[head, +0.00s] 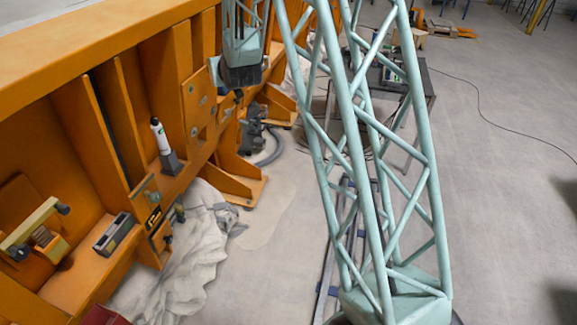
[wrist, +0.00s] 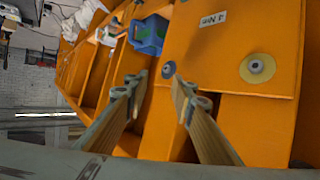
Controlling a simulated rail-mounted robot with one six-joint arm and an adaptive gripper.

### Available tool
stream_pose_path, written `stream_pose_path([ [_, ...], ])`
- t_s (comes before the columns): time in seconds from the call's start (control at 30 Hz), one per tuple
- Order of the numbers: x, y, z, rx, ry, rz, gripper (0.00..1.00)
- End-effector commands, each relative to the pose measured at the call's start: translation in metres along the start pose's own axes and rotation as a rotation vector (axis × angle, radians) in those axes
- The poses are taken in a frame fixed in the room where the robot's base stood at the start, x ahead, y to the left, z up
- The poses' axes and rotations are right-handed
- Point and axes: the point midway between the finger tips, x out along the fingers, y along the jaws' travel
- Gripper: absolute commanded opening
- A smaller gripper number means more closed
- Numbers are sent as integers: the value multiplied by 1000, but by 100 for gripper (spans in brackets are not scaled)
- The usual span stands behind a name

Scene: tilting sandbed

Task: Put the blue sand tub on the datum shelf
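A blue tub (wrist: 148,35) shows near the top of the wrist view, against the orange structure. Its contents cannot be made out. I do not see the tub in the head view. My gripper (wrist: 154,72) is open, its two fingers apart with nothing between them. The tub lies beyond the fingertips, apart from them. In the head view my arm's end hangs beside the orange frame, and its fingers cannot be made out. Which orange ledge is the datum shelf I cannot tell; one ledge (head: 78,276) shows at lower left in the head view.
A grey box (head: 113,233) and a yellow-barred tool (head: 32,226) sit by that ledge. A white cylinder (head: 160,137) stands in a grey holder on the orange frame (head: 85,40). Pale crumpled sheeting (head: 185,262) lies below. The floor at right is mostly clear.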

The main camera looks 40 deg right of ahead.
Motion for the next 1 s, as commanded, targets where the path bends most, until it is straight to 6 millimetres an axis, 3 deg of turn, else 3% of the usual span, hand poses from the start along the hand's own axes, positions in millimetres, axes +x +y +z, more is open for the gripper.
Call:
stream_pose_path([
  [0.4,-70,-24,-21,-11,-112,-29,23],
  [1.0,-188,-49,-28,-35,-279,-67,23],
])
